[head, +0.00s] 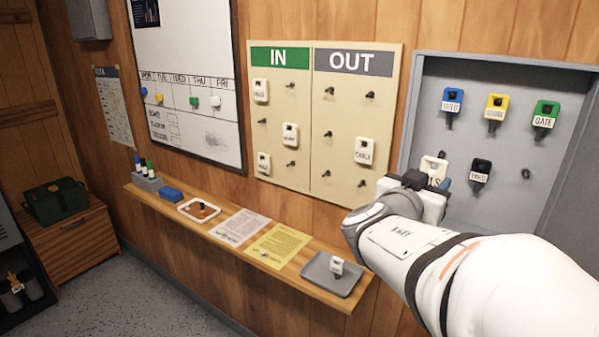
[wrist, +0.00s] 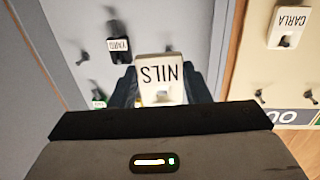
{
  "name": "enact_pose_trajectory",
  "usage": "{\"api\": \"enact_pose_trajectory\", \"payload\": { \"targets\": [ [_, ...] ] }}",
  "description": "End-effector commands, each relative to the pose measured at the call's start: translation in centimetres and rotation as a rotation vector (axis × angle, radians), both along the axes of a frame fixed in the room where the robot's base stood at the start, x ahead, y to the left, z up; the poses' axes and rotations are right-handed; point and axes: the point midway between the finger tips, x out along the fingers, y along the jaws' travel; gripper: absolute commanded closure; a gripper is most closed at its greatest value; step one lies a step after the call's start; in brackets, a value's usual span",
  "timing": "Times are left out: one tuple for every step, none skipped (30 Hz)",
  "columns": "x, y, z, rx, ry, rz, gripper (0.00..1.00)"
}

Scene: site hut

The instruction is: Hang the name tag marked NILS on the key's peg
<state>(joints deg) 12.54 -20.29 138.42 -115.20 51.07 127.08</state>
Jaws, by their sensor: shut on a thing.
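My gripper (head: 432,180) is shut on the white name tag marked NILS (head: 434,166). In the wrist view the tag (wrist: 160,75) sits between the two dark fingers (wrist: 163,92), its lettering upside down. The tag is in front of the lower left part of the grey key cabinet (head: 415,110). Beside it hangs the black YARD key tag (head: 481,168), also in the wrist view (wrist: 119,46). Blue (head: 452,101), yellow (head: 496,106) and green GATE (head: 545,115) key tags hang above. Any peg behind the NILS tag is hidden; I cannot tell if they touch.
The IN/OUT board (head: 320,125) hangs left of the cabinet, with several white tags, CARLA (head: 365,150) among them, and bare pegs. Below, a wooden shelf (head: 150,188) holds a grey tray (head: 320,280) with a white tag (head: 337,264), papers and a white dish (head: 186,213).

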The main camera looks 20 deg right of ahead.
Motion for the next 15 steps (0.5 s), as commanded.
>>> {"api": "enact_pose_trajectory", "payload": {
  "targets": [
    [0.2, -0.3, 0.0, 0.0, 0.002, -0.002, 0.77],
    [0.3, -0.4, 0.0, 0.001, 0.002, -0.002, 0.77],
    [0.5, -0.5, 0.0, 0.001, 0.002, -0.002, 0.77],
    [0.6, -0.7, 0.0, 0.0, 0.001, -0.001, 0.77],
    [0.7, -0.8, -0.1, 0.0, 0.002, 0.0, 0.77],
    [0.9, -1.0, -0.1, 0.001, 0.003, 0.0, 0.77],
    [1.0, -1.2, -0.1, 0.001, 0.002, -0.001, 0.77],
    [1.1, -1.3, -0.1, 0.002, 0.002, -0.001, 0.77],
    [1.3, -1.5, -0.2, 0.001, 0.002, -0.001, 0.77],
    [1.4, -1.6, -0.2, 0.001, 0.002, 0.0, 0.77],
    [1.5, -1.8, -0.2, 0.001, 0.002, 0.0, 0.77],
    [1.7, -2.0, -0.2, 0.003, 0.002, 0.0, 0.77],
    [1.8, -2.1, -0.2, 0.001, 0.002, -0.001, 0.77],
    [1.9, -2.2, -0.2, 0.001, 0.002, -0.001, 0.77],
    [2.0, -2.4, -0.2, 0.0, 0.002, -0.001, 0.77]
  ]
}}
